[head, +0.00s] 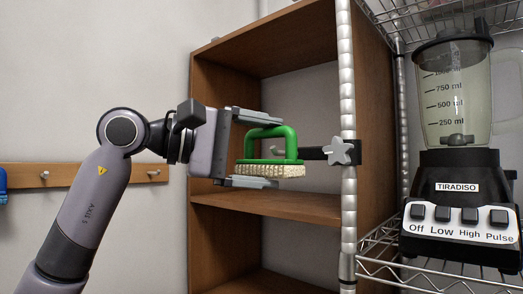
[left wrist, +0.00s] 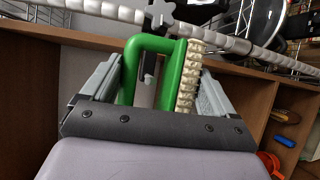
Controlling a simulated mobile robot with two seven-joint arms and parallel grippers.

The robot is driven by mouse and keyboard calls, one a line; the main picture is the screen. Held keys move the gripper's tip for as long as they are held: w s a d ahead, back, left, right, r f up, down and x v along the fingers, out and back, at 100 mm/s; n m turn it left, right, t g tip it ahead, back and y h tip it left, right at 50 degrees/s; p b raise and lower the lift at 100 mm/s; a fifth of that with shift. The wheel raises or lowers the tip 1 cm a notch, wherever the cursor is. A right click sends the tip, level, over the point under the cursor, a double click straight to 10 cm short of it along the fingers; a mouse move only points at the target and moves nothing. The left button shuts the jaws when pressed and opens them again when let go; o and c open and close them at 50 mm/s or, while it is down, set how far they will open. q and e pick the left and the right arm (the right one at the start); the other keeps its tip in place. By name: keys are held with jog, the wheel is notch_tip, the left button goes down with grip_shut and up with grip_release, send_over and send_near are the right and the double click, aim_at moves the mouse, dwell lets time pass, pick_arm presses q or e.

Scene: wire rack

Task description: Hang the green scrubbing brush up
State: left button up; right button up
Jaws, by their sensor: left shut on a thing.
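The green scrubbing brush (head: 271,133) has a loop handle and pale bristles, which face down in the head view. My left gripper (head: 266,148) is shut on it, with one finger above the handle and one below the bristles. The brush also shows between the fingers in the left wrist view (left wrist: 180,75). A black bar (head: 315,153) with a grey star knob (head: 340,151) is clamped to the rack post. Its grey hook end (head: 277,150) shows through the handle opening. I cannot tell whether the handle is around the hook or in front of it.
The chrome rack post (head: 348,220) stands just right of the brush. A blender (head: 458,190) stands on the wire shelf at right. An open wooden shelf unit (head: 225,60) is behind. A wooden peg rail (head: 90,176) runs along the left wall.

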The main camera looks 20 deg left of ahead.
pick_arm(q)
jog(key=shift+w, duration=0.1)
jog(key=shift+w+d+f+p, duration=0.1)
jog(key=shift+w+d+p, duration=0.15)
jog(key=shift+w+p, duration=0.25)
jog(key=shift+w+d+p, duration=0.2)
jog(key=shift+w+p, duration=0.1)
jog(key=shift+w, duration=0.4)
dwell(0.4)
jog(key=shift+w+f, duration=0.1)
jog(key=shift+w+d+f, duration=0.2)
jog(key=shift+w+f, duration=0.1)
jog(key=shift+w, duration=0.1)
jog(key=shift+p, duration=0.35)
jog(key=shift+w+f, duration=0.15)
jog(key=shift+f, duration=0.05)
